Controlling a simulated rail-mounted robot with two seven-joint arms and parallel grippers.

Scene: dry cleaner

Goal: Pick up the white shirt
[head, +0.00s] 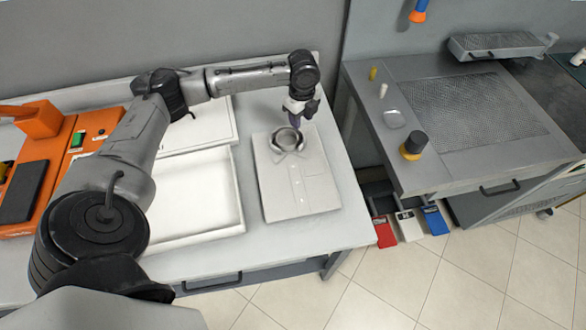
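The folded white shirt (299,187) lies flat on the grey table, with its round collar towards the wall. My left gripper (296,119) is just above the collar end of the shirt, pointing down. Its fingers are small and dark here, and I cannot tell whether they are open or shut, or whether they touch the collar. My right gripper is out of view.
White trays (195,243) stand left of the shirt, partly behind my arm. An orange machine (82,158) is at the far left. A grey workbench (440,175) with a mesh panel stands to the right across a gap. Red, white and blue pedals (409,225) are on the floor.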

